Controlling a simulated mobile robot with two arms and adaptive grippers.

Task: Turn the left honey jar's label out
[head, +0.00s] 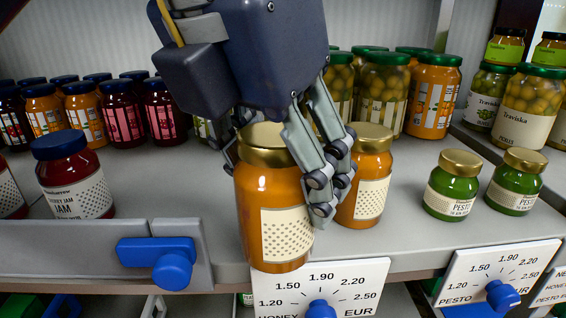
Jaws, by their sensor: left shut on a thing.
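The left honey jar (257,210), amber with a gold lid, is upright at the front of the shelf. Its dotted cream label panel (288,235) faces forward and to the right; no name shows on it. My left gripper (276,185) comes from above and is shut around the jar, with fingers on its right side and at its upper left. I cannot tell whether the jar's base touches the shelf. The right honey jar (371,165) stands just behind to the right, partly hidden by the fingers, also showing a dotted panel. My right gripper is out of view.
A cherry jam jar (72,178) stands on the left, and two green pesto jars (453,187) on the right. Rows of jars fill the back. Price cards (325,283) with blue knobs hang on the front edge. A blue-handled grey rail (75,248) borders the front left.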

